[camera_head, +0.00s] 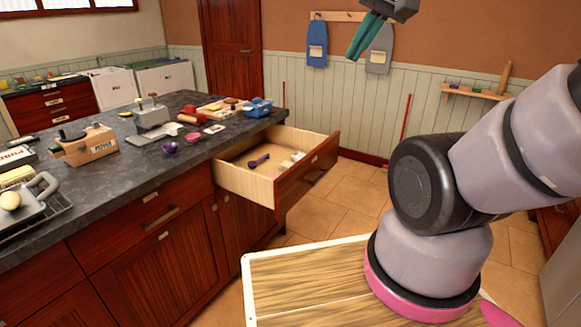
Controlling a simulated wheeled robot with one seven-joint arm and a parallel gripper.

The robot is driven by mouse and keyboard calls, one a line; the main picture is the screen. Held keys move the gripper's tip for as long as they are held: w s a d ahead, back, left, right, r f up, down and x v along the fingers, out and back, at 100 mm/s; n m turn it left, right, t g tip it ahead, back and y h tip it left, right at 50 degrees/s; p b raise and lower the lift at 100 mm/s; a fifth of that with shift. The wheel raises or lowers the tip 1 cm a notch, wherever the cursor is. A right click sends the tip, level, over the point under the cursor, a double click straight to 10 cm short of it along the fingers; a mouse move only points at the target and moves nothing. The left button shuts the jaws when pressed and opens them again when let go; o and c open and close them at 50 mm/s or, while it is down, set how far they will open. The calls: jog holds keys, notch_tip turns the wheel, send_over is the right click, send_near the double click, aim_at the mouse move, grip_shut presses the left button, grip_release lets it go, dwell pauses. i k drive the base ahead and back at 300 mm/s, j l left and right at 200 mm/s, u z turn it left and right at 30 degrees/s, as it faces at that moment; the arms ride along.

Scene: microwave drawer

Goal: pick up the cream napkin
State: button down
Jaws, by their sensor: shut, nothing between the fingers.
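My gripper (359,48), with teal fingers, is raised at the top of the view in front of the back wall. Its fingers are together and hold nothing. It is well above and apart from the open drawer (243,186). Small pale items (290,162) lie inside the drawer toward its front, and one of them may be the cream napkin. They are too small to tell apart. A purple utensil (259,160) lies to their left in the drawer.
The dark counter (120,170) holds a wooden crate (90,146), a grey metal box (151,118), a blue container (258,107) and a purple bowl (170,148). The drawer juts out from the cabinet. Tiled floor (350,190) is clear beyond it.

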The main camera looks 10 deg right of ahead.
aim_at(283, 166)
jog(key=i+j+u, duration=0.1)
jog(key=i, duration=0.35)
jog(key=i+j+u, duration=0.15)
jog(key=i, duration=0.35)
